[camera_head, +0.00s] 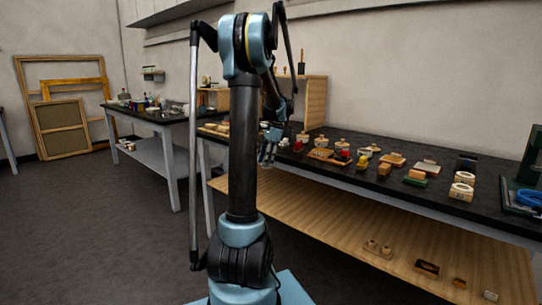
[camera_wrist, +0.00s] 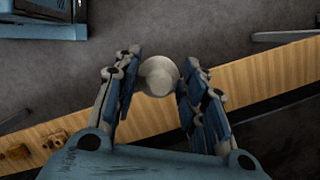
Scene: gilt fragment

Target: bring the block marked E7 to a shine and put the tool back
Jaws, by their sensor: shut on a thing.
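My gripper (camera_head: 267,160) is at the front edge of the dark workbench, toward its left end in the head view. In the wrist view my gripper (camera_wrist: 158,85) is shut on a pale round-topped thing (camera_wrist: 158,73), seen from above between the fingers. Its lower part is hidden, so I cannot tell which tool it is. Several small blocks lie on the bench, among them a pale block with a ring-shaped top (camera_head: 461,192) at the right and an orange-brown block (camera_head: 384,170). No E7 mark is readable.
The dark bench top (camera_head: 490,213) carries small wooden and red items in rows. Its wooden lower shelf (camera_head: 330,225) holds a few small pieces. The grey floor at left is clear.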

